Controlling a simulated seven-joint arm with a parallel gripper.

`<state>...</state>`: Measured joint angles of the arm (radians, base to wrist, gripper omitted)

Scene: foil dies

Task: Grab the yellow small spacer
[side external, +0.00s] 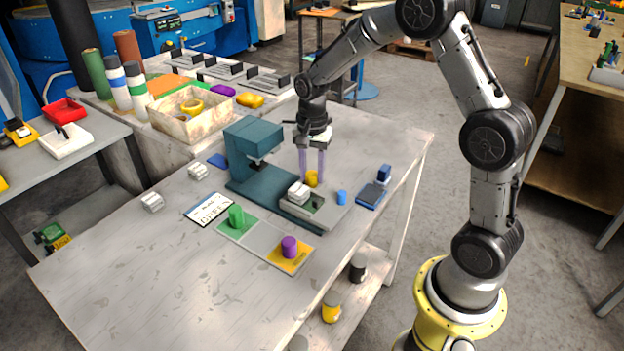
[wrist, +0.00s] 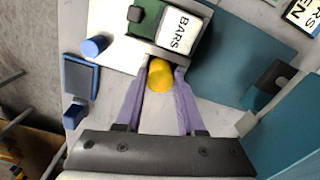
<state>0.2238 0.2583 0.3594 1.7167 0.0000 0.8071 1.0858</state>
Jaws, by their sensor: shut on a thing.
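The small yellow spacer (side external: 312,178) is a short cylinder beside the teal press, at the edge of the grey plate. In the wrist view the yellow spacer (wrist: 161,75) sits between the tips of my purple fingers. My gripper (side external: 312,176) points down from above and is shut on the spacer, with a finger on each side. In the wrist view my gripper (wrist: 161,78) shows both fingertips against it. The spacer's underside is hidden, so I cannot tell whether it touches the table.
A teal press (side external: 262,165) stands left of my gripper. A white block (side external: 298,193) marked BARS in the wrist view and a blue cylinder (side external: 342,197) are close by. A green cylinder (side external: 236,216) and a purple cylinder (side external: 289,247) stand on coloured pads. The table's front left is clear.

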